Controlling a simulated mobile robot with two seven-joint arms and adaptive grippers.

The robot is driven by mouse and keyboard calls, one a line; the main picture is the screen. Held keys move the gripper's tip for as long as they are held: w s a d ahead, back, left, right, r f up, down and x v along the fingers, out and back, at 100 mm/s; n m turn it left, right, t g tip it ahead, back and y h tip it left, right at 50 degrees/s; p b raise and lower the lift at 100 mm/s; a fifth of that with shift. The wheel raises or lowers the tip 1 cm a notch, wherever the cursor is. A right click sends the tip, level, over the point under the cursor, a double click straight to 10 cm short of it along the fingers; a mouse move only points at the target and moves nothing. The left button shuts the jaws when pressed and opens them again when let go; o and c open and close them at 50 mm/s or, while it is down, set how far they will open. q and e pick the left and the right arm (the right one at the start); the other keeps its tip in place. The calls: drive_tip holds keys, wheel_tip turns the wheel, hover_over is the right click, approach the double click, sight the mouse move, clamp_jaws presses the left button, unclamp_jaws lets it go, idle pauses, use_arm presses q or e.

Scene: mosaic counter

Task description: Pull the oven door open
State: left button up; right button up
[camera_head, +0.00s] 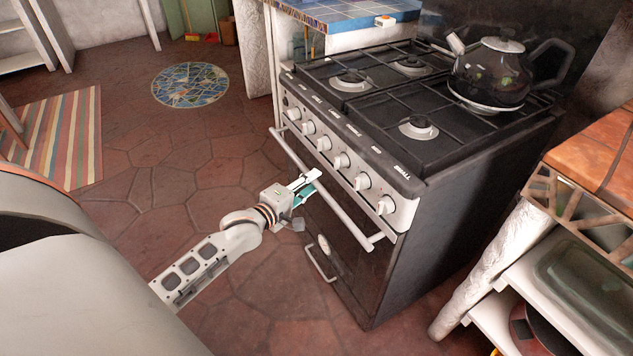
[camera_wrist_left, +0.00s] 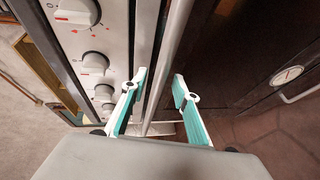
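The oven door (camera_head: 350,260) is the dark front panel of the black stove, and it looks shut. Its long pale bar handle (camera_head: 345,220) runs across the front below the knobs. My left gripper (camera_head: 307,184) is at the middle of this handle and covers part of it. In the left wrist view, my left gripper (camera_wrist_left: 160,76) has its two teal-padded fingers apart, with the handle bar (camera_wrist_left: 175,45) passing between them. A gap shows on the side of the right finger; contact with the left finger is unclear. My right gripper is out of view.
White knobs (camera_head: 340,160) line the panel just above the handle. A kettle (camera_head: 492,75) stands on the hob. A lower handle (camera_head: 318,264) and a round dial (camera_head: 323,243) are on the lower front. Tiled floor (camera_head: 180,165) in front is clear. A shelf unit (camera_head: 580,260) stands right.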

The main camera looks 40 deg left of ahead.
use_arm(q)
drive_tip(key=shift+w+f, duration=0.2)
drive_tip(key=shift+w, duration=0.45)
drive_tip(key=shift+w+r, duration=0.1)
drive_tip(key=shift+w, duration=0.1)
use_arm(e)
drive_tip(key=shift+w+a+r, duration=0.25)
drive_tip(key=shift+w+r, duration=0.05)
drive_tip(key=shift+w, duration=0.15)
